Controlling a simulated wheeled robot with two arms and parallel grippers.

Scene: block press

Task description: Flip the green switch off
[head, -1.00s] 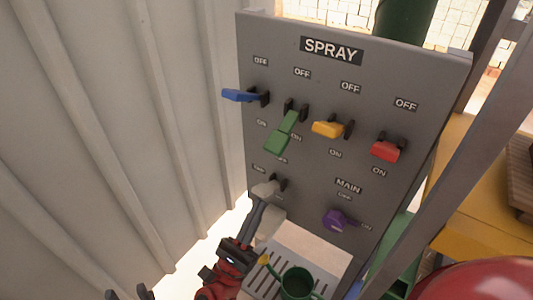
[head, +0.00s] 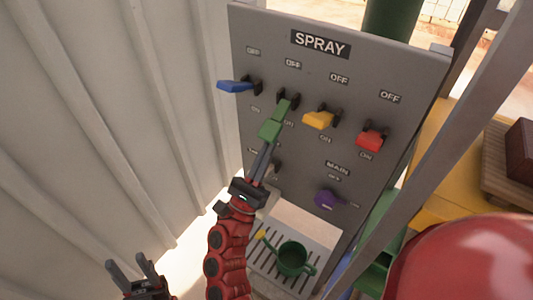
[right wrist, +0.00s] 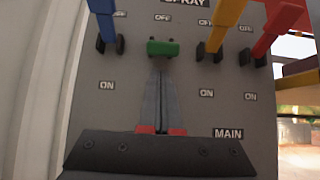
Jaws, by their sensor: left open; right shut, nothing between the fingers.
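The green switch (head: 276,122) is in the upper row of the grey SPRAY panel (head: 300,150), between its OFF and ON labels. In the head view its handle slopes down and out from its black bracket. My right gripper (head: 264,150) is shut and empty, its fingertips just below the green handle. In the right wrist view the green switch (right wrist: 162,47) shows end-on, right above the shut fingertips (right wrist: 160,75); I cannot tell whether they touch. My left gripper (head: 134,268) is open and empty at the bottom left, far from the panel.
Blue (head: 236,86), yellow (head: 319,120) and red (head: 370,140) switches flank the green one. A purple MAIN switch (head: 327,199) sits lower. A green watering can (head: 292,258) stands on the grate below. A corrugated wall (head: 120,120) closes the left side.

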